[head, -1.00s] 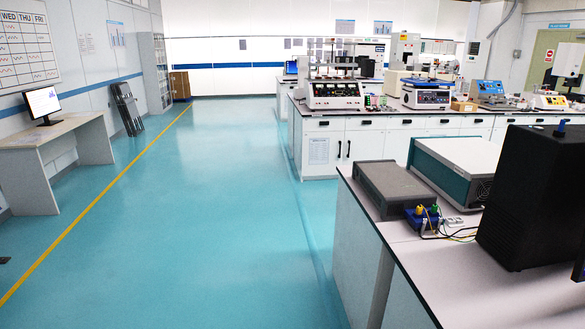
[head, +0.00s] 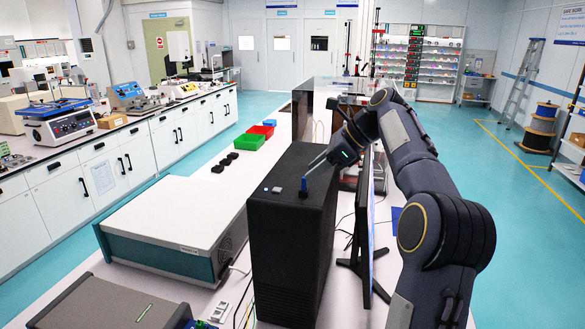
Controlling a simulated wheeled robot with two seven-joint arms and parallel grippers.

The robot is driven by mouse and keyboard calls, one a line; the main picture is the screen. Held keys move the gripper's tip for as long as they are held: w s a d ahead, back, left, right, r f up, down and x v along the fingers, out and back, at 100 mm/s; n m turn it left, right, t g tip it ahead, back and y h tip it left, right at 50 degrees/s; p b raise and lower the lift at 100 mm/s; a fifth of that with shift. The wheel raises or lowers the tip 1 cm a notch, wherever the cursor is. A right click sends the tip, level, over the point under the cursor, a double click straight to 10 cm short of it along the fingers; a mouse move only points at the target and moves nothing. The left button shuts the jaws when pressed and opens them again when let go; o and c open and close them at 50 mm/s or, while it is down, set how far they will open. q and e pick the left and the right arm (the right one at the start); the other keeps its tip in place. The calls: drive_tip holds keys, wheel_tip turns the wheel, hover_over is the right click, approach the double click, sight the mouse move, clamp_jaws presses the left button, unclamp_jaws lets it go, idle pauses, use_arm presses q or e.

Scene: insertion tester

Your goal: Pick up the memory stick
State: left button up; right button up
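The memory stick (head: 304,185) is a small blue piece standing upright on top of a black computer tower (head: 290,230), near its front edge. My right gripper (head: 309,170) reaches in from the right, just above and beside the stick. Its two thin pale fingers point down and left and look parted, with nothing between them. The fingertips appear apart from the stick, though the exact gap is hard to judge. My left gripper is not in view.
A small grey piece (head: 277,190) lies on the tower beside the stick. A monitor (head: 367,225) stands right of the tower, under my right arm. A white and teal instrument (head: 180,225) is on the left. Green (head: 243,141) and red (head: 262,131) bins sit behind.

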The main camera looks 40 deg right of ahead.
sight(298, 194)
drive_tip(key=shift+w+d+r+m, duration=0.25)
drive_tip(key=shift+d+r+m, duration=0.05)
drive_tip(key=shift+d, duration=0.15)
drive_tip(key=shift+w+f, duration=0.1)
drive_tip(key=shift+f, duration=0.05)
drive_tip(key=x, duration=0.7)
drive_tip(key=shift+f, duration=0.3)
clamp_jaws()
